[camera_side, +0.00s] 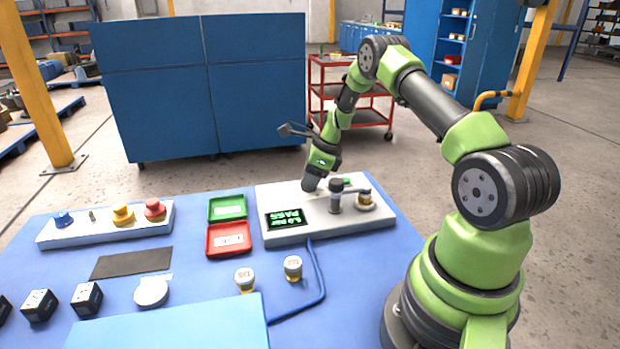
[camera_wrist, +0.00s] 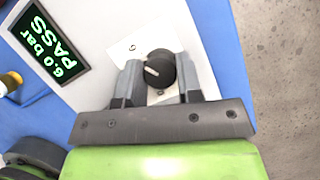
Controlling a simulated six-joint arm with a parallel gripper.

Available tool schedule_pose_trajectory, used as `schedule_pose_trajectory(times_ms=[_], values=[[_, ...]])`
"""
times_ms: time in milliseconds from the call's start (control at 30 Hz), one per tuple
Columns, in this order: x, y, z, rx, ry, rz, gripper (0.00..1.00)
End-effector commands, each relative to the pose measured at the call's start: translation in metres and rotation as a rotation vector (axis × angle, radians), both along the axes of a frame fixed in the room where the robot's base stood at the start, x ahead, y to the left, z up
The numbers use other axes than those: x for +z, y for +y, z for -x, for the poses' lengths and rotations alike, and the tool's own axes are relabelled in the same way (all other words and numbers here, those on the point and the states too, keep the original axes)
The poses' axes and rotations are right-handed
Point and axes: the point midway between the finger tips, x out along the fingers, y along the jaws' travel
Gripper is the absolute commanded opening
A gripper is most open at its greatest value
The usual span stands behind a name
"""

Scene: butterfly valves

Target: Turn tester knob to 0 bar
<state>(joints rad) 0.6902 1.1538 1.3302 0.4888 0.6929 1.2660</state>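The tester (camera_side: 300,220) is a pale box on the blue table in the side view. Its dark display (camera_wrist: 48,48) has green text, reading 6.0 bar PASS in the wrist view. The black round tester knob (camera_wrist: 159,68) has a white pointer line aimed left and slightly up; pale labels lie beside it. My gripper (camera_wrist: 160,74) has one finger on each side of the knob. The fingers appear to touch its sides and look shut on it. In the side view my gripper (camera_side: 311,184) points down at the tester and hides the knob.
A grey post (camera_side: 336,195) and a brass-coloured valve (camera_side: 365,199) stand on the tester, right of my gripper. Green (camera_side: 227,207) and red (camera_side: 229,239) trays lie to its left. A blue cable (camera_side: 318,275) runs from its front edge.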

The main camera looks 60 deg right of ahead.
Motion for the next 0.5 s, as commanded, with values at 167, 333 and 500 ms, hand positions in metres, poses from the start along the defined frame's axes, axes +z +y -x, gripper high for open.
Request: schedule_pose_trajectory(times_ms=[167,333,500], values=[[0.0002,0.0000,0.0001,0.010,0.001,-0.001,0.10],[0.0000,-0.0002,0.0000,0.059,0.000,-0.002,0.10],[-0.0001,-0.0007,-0.0006,0.162,-0.002,-0.001,0.10]])
